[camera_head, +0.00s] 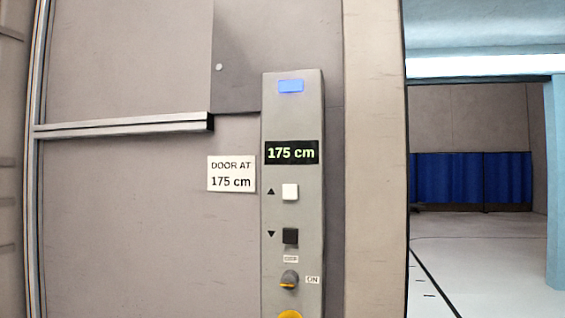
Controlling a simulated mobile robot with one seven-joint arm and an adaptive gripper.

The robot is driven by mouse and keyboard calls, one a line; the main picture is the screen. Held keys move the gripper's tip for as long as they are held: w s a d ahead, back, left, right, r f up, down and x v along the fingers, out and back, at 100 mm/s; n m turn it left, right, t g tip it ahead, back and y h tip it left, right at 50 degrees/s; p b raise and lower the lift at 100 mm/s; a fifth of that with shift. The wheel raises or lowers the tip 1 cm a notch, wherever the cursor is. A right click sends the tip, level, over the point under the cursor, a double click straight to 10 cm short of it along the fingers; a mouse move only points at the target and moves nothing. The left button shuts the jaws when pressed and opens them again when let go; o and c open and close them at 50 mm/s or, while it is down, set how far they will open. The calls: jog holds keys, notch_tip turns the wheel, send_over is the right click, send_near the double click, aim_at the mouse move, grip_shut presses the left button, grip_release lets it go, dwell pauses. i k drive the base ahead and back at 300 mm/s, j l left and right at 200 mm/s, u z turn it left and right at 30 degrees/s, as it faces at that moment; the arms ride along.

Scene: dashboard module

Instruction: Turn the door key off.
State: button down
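The grey control panel (272,215) is fixed upright on the wall. Near its lower end is the door key (290,277), a small round dark grey knob with an orange mark low on its face. An "ON" label (312,280) sits to its right, and a small label (291,259) above it is too blurred to read surely. I cannot tell which position the key points to. My gripper is not in view, and nothing covers the key.
Above the key are a black button (290,236), a white button (290,192) and a display (292,153) reading 175 cm. A sign (231,174) reads "DOOR AT 175 cm". A yellow round part (290,314) is cut off below. A metal rail (125,126) crosses the wall at left.

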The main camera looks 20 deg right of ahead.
aim_at(290, 279)
jog(key=z, duration=2.8)
jog(key=u, duration=0.45)
jog(key=j+u, duration=0.1)
jog(key=u, duration=0.75)
jog(key=i+u, duration=0.1)
jog(key=u, duration=0.75)
jog(key=k+j, duration=0.1)
jog(key=j, duration=0.5)
jog(key=k+j, duration=0.1)
jog(key=j, duration=0.45)
